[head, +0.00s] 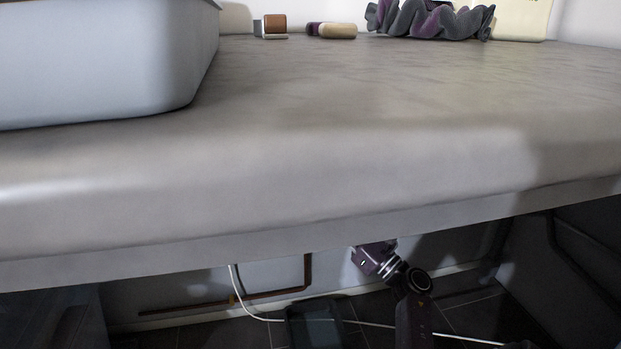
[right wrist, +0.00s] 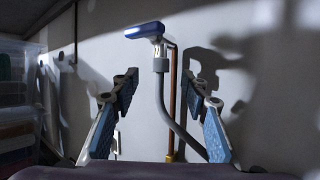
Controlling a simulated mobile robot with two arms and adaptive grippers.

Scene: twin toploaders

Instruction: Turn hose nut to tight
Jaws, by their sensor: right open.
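In the right wrist view the grey hose nut (right wrist: 161,65) sits below a tap with a blue handle (right wrist: 146,30) at the wall. A grey hose (right wrist: 164,105) drops from the nut and curves down to the right. My right gripper (right wrist: 162,84) is open, with its blue-padded fingers apart on either side of the hose. The nut shows in the gap, slightly above the fingertips, and nothing touches it. How far beyond the fingertips it lies is hard to tell. In the head view the counter hides the nut and tap. My left gripper is not in view.
The counter (head: 400,120) overhangs the space where my arm reaches. A white cable (head: 250,312) runs low along the wall and floor. A copper pipe (right wrist: 172,95) runs close beside the hose. Clear stacked bins (right wrist: 20,100) stand at the left.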

